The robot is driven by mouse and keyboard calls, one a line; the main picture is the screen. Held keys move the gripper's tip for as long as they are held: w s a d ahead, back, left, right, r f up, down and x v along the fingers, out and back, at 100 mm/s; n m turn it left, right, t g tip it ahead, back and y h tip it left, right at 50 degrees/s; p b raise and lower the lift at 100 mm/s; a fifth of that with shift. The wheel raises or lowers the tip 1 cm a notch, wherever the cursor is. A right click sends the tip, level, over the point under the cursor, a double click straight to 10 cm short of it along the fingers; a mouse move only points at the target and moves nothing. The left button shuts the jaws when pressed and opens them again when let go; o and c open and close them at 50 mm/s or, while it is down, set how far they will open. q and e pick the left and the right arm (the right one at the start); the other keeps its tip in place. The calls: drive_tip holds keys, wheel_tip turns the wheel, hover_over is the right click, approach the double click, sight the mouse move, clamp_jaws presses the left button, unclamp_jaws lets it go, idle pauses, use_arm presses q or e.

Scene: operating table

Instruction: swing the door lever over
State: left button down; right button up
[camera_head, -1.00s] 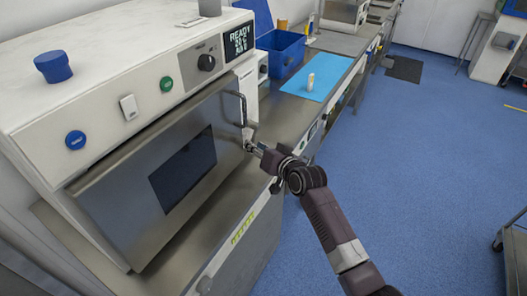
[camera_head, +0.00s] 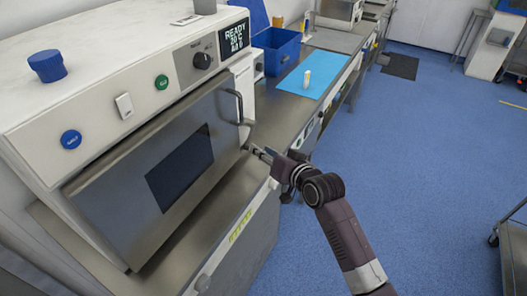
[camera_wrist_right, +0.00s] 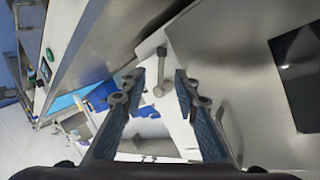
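The door lever (camera_head: 238,106) is a grey bent handle at the right edge of the steel door (camera_head: 112,185) of a white bench-top device. The door looks shut and has a dark window. My right gripper (camera_head: 255,150) is just below and right of the lever's lower end. In the right wrist view the gripper (camera_wrist_right: 157,82) is open, with a grey metal bar of the lever (camera_wrist_right: 160,72) showing ahead, between the fingertips in the picture. The fingers appear apart from it. My left gripper is not in view.
A blue cup-like object (camera_head: 47,66) stands on top. A blue bin (camera_head: 277,50) and a blue mat (camera_head: 318,70) with a small bottle (camera_head: 307,79) lie beyond.

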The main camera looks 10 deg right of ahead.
drive_tip(key=shift+f, duration=0.15)
drive_tip(key=shift+c, duration=1.1)
drive_tip(key=f+y+b, duration=0.1)
drive_tip(key=b, duration=0.1)
drive_tip(key=d+f+m+b, duration=0.1)
drive_tip(key=f+b, duration=0.1)
drive_tip(key=shift+d+f+m+y+b, duration=0.1)
drive_tip(key=shift+f+m+y+b, duration=0.05)
drive_tip(key=shift+m+y+b, duration=0.2)
clamp_jaws()
drive_tip(key=w+d+m+t+y+b, duration=0.1)
drive_tip(key=d+m+y+b, duration=0.3)
drive_tip(key=d+m+b, duration=0.5)
drive_tip(key=w+a+n, duration=0.1)
drive_tip(key=w+a, duration=0.2)
drive_tip(key=a, duration=0.1)
drive_tip(key=w+a+n+b, duration=0.1)
drive_tip(key=w+a, duration=0.2)
drive_tip(key=w, duration=0.1)
drive_tip(key=shift+w+a, duration=0.3)
drive_tip(key=shift+a, duration=0.05)
drive_tip(key=shift+s+a+p, duration=0.6)
drive_tip(key=shift+a+p, duration=0.35)
drive_tip(key=shift+s+a+p, duration=0.3)
drive_tip(key=shift+s+a, duration=0.1)
drive_tip(key=shift+a, duration=0.05)
drive_tip(key=shift+a+f, duration=0.15)
drive_tip(key=shift+a, duration=0.05)
